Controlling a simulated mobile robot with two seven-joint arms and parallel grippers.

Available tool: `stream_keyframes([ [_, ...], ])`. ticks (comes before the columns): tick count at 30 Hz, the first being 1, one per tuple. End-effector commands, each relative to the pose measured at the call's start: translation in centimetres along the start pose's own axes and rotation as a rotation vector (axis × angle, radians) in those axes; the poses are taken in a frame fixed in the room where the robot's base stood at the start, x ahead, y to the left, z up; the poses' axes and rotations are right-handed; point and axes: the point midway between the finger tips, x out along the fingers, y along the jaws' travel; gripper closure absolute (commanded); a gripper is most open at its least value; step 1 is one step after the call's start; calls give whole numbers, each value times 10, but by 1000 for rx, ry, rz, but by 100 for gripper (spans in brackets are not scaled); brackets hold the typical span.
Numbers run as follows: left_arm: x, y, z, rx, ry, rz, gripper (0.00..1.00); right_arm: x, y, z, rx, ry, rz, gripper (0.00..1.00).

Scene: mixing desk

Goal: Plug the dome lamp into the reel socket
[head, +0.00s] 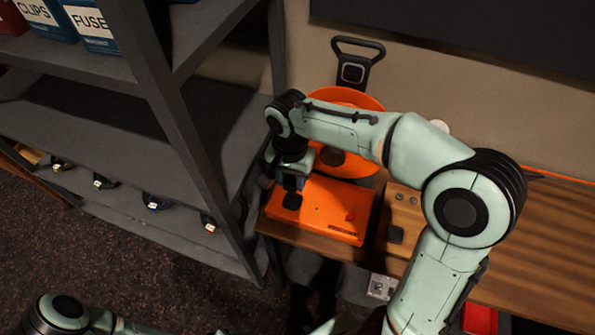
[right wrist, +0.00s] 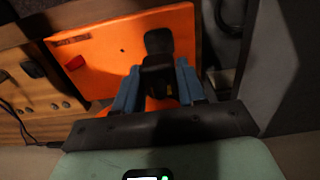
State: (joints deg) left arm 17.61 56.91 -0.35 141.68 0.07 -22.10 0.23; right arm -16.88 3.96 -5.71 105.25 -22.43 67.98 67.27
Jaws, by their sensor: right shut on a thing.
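The orange reel has a round drum (head: 372,101) with a flat orange base box (head: 325,215) in front of it, bearing a red switch (head: 350,216). My right gripper (head: 291,183) points down over the left part of the box. In the right wrist view its blue fingers (right wrist: 158,88) are shut on a black plug (right wrist: 157,72). A black piece (right wrist: 158,42) lies against the orange face beyond the fingertips; I cannot tell whether it is the socket or whether the plug is in it. The dome lamp is not clearly seen. My left gripper is out of view.
A grey shelf rack (head: 185,125) stands close left of the box, with blue boxes on top. A wooden desk (head: 540,240) extends right, partly behind my right arm. A white outlet (head: 381,287) sits at the desk's front. A wall rises behind.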

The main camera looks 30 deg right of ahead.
Motion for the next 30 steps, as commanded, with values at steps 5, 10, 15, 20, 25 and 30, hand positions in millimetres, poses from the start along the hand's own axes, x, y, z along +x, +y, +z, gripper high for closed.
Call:
stream_keyframes([
  [5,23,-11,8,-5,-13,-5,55,31,1,0,0,0,1,100],
  [10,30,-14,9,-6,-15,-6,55,42,0,0,0,1,0,100],
  [15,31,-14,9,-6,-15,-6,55,43,0,-1,0,2,-1,100],
  [20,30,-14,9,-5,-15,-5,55,42,0,-1,0,2,-1,100],
  [25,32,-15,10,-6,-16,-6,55,44,0,0,0,1,-1,100],
  [30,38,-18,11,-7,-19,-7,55,53,1,0,0,1,0,100],
])
